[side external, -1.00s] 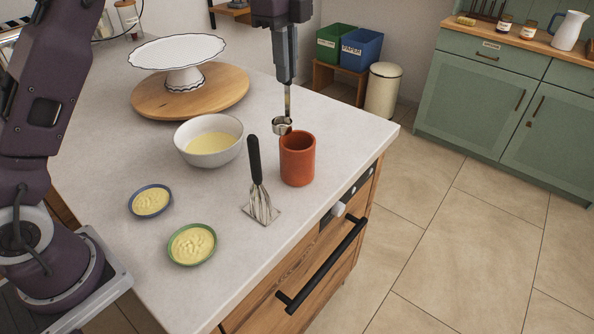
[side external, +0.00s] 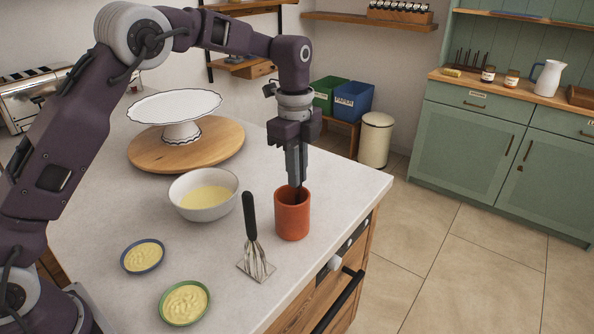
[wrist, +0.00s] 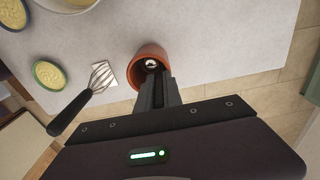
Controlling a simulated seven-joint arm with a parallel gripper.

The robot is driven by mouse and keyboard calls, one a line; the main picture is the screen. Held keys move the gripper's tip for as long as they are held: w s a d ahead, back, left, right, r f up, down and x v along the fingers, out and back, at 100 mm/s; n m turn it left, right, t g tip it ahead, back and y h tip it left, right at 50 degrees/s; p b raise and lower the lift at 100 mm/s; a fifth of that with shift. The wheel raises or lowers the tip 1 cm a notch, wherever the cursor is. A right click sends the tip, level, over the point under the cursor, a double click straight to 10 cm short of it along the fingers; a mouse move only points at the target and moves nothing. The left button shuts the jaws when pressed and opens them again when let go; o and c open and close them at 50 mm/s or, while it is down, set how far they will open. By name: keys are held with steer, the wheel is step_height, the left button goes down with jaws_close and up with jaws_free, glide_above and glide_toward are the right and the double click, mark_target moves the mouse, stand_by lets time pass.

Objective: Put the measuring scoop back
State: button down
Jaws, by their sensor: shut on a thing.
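My gripper (side external: 296,168) points straight down over the terracotta-orange crock (side external: 292,218), with its fingertips at the crock's mouth. It is shut on the measuring scoop, whose handle end shows dark just below the fingertips in the side view. The rest of the scoop is hidden by the crock's wall there. In the wrist view the scoop's shiny metal bowl (wrist: 151,64) shows inside the crock (wrist: 150,53), beyond the fingers (wrist: 157,92). I cannot tell whether the scoop touches the crock's bottom. The crock stands upright near the counter's right edge.
A white bowl (side external: 204,213) of yellow batter and two small dishes, blue-rimmed (side external: 143,256) and green-rimmed (side external: 185,302), sit further left. A white cake stand (side external: 181,131) on a round board is behind.

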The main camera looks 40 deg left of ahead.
steer(key=c, duration=1.5)
jaws_free()
steer(key=r, duration=1.1)
steer(key=shift+a+r, duration=0.2)
steer(key=shift+r, duration=0.05)
steer(key=shift+s+r, duration=0.1)
steer(key=shift+r, duration=0.45)
steer(key=s+a+r+n+t, duration=0.1)
steer(key=s+r+n+t, duration=0.1)
steer(key=s+r+n, duration=0.45)
steer(key=s+a+r+n+t, duration=0.1)
steer(key=s+a+n, duration=0.15)
steer(key=s, duration=0.65)
steer(key=s+f+n+t, duration=0.1)
steer(key=s+f+n, duration=0.3)
steer(key=s, duration=0.4)
steer(key=s+f+n+t, duration=0.1)
steer(key=s+f+n, duration=0.4)
steer(key=s, duration=0.4)
steer(key=shift+s+a+f+t, duration=0.15)
steer(key=shift+s+f+t, duration=0.15)
steer(key=shift+f, duration=0.25)
